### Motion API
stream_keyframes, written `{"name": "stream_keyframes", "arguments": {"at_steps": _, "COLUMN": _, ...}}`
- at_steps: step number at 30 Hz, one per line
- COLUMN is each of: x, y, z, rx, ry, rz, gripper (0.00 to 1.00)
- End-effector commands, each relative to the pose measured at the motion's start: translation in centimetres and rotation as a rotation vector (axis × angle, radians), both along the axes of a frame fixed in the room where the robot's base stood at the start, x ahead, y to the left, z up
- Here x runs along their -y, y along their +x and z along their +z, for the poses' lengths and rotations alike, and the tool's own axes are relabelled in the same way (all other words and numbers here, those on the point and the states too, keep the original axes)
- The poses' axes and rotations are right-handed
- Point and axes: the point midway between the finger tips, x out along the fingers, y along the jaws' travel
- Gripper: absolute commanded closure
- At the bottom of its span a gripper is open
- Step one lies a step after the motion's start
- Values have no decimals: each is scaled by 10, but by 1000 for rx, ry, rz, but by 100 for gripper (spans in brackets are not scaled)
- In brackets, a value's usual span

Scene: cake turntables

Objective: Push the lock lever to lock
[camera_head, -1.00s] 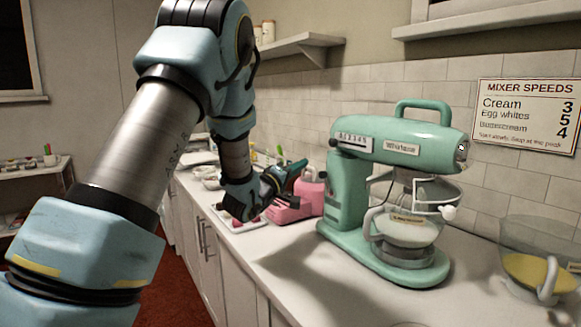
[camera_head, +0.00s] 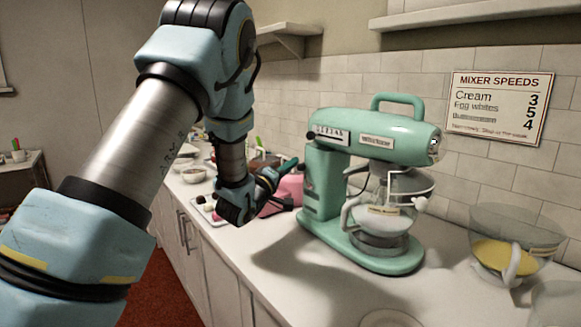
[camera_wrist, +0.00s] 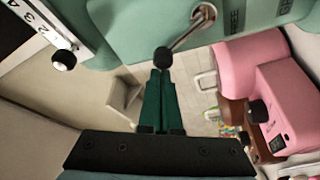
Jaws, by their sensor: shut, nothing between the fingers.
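The mint-green stand mixer (camera_head: 375,128) stands on the white counter with its head level. In the wrist view, the lock lever (camera_wrist: 188,32) is a metal rod with a black ball end, on the mixer's green side (camera_wrist: 125,28). My gripper (camera_wrist: 160,72) is shut and empty, its dark green fingers together. The fingertips lie right below the black ball in the picture; I cannot tell whether they touch it. In the head view, my gripper (camera_head: 290,163) is at the mixer's left, beside its column. The lever cannot be made out there.
A numbered speed slider (camera_wrist: 63,58) with a black knob is near the lever. A pink machine (camera_head: 290,187) stands close behind my gripper. A glass bowl of yellow batter (camera_head: 505,255) is to the mixer's right.

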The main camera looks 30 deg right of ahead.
Motion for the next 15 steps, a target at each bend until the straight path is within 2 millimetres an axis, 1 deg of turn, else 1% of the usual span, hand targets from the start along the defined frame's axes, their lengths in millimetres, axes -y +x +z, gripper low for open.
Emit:
{"name": "stream_keyframes", "arguments": {"at_steps": 1, "x": 0, "y": -1, "z": -2, "rx": 12, "ry": 1, "rz": 1, "gripper": 100}}
{"name": "stream_keyframes", "arguments": {"at_steps": 15, "x": 1, "y": -5, "z": 1, "rx": 86, "ry": 16, "rz": -1, "gripper": 100}}
